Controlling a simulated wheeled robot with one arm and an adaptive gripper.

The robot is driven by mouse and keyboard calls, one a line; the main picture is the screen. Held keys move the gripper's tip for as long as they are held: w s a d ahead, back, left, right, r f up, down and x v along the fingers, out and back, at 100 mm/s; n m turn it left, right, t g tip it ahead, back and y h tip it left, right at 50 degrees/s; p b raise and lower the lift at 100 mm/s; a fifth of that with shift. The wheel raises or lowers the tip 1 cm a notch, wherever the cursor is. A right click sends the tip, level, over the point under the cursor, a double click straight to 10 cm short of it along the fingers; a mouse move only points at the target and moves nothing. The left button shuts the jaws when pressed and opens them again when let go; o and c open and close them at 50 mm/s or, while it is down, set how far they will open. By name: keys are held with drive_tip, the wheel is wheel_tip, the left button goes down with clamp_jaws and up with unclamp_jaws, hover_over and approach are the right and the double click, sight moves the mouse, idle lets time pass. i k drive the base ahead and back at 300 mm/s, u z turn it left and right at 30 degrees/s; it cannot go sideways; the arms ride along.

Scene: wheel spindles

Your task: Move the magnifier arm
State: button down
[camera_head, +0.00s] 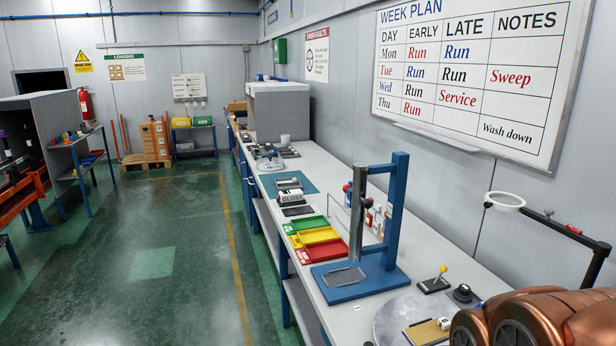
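The magnifier arm (556,224) is at the right side of the view, above the near end of the bench. It is a thin dark arm with a white-rimmed ring lens (507,201) at its left end and red knobs along it. It slopes down to the right to a joint near the picture's edge, and its lower post passes behind my copper-coloured arm. My copper arm links fill the bottom right corner, below the magnifier arm. My gripper's fingers do not show.
A long bench (430,245) runs along the right wall. On it stand a blue press frame (395,215), coloured trays (318,236), a joystick box (434,283), a black knob (463,294) and a round grey plate (392,318). The green floor left of the bench is clear.

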sight(599, 249)
drive_tip(key=k, duration=1.3)
drive_tip(key=u, duration=0.75)
drive_tip(key=i, duration=1.4)
drive_tip(key=z, duration=0.6)
drive_tip(key=i, duration=0.55)
drive_tip(key=z, duration=0.5)
